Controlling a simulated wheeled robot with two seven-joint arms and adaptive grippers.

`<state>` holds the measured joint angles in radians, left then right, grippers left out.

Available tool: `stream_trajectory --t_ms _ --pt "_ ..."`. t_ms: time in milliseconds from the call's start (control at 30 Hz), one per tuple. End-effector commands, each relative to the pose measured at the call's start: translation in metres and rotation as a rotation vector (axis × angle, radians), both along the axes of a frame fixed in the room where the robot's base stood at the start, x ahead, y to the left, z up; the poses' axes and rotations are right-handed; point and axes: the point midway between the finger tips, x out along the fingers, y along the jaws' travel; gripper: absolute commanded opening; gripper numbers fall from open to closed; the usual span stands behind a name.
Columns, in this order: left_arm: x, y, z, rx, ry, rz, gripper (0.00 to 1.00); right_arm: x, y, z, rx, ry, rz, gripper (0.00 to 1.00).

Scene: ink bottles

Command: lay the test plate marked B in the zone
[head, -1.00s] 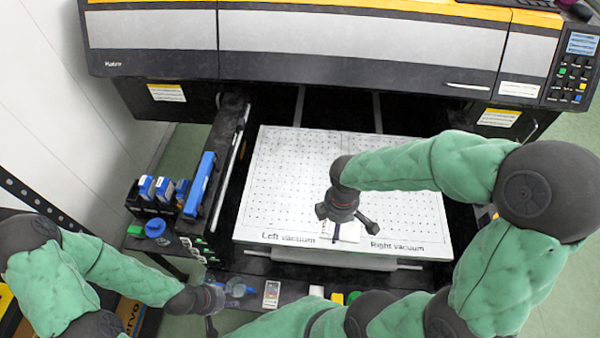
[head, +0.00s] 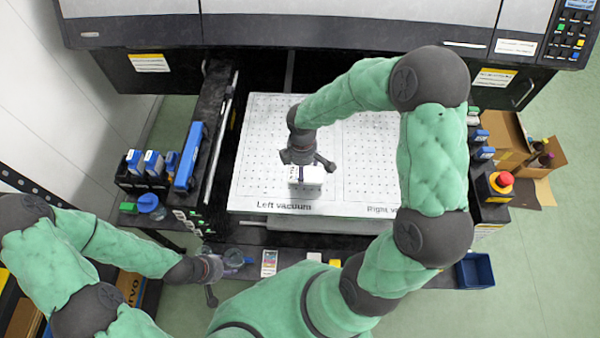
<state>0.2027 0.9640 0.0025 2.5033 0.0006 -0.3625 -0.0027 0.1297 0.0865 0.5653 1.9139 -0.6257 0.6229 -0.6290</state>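My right gripper (head: 303,172) is over the left part of the white perforated vacuum bed (head: 375,150), with a small white plate (head: 313,175) at its fingertips. The plate moves with the gripper, so it looks held. It is near the "Left vacuum" print; whether it touches the bed is unclear. I cannot read a letter on it, and no separate zone outline can be made out. My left gripper (head: 216,283) hangs low at the front left, beside clear and blue objects; its fingertips are not clear enough to tell open from shut.
The dark printer body (head: 300,40) spans the back. A blue bottle (head: 150,204) and ink cartridges (head: 145,162) stand left of the bed. A red button (head: 502,181), an open cardboard box (head: 540,158) and a blue bin (head: 475,270) are at the right.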

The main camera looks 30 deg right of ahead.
Motion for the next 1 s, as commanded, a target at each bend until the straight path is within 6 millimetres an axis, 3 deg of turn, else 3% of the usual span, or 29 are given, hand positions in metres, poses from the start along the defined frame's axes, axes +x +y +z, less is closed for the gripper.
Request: stream_trajectory --t_ms 233,467,867,900,933,1000 --pt "0.0 0.0 -0.003 0.0 0.0 0.0 0.4 0.01 0.001 -0.013 0.001 0.001 -0.001 0.44" --pt "0.0 0.0 -0.013 0.0 0.0 0.0 0.4 0.009 0.002 -0.042 0.0 0.002 -0.001 0.44" --pt "0.0 0.0 -0.015 0.0 0.0 0.0 0.4 0.01 0.001 -0.046 0.0 0.0 -0.001 0.44" --pt "0.0 0.0 -0.015 0.0 0.0 0.0 0.4 0.01 0.001 -0.045 0.0 0.0 -0.001 0.88" --pt "0.0 0.0 -0.014 0.0 0.0 0.0 0.4 0.01 0.001 -0.045 0.0 0.0 -0.001 0.96" --pt "0.0 0.0 -0.014 0.0 0.0 0.0 0.4 0.01 0.001 -0.045 0.0 0.0 -0.001 1.0"
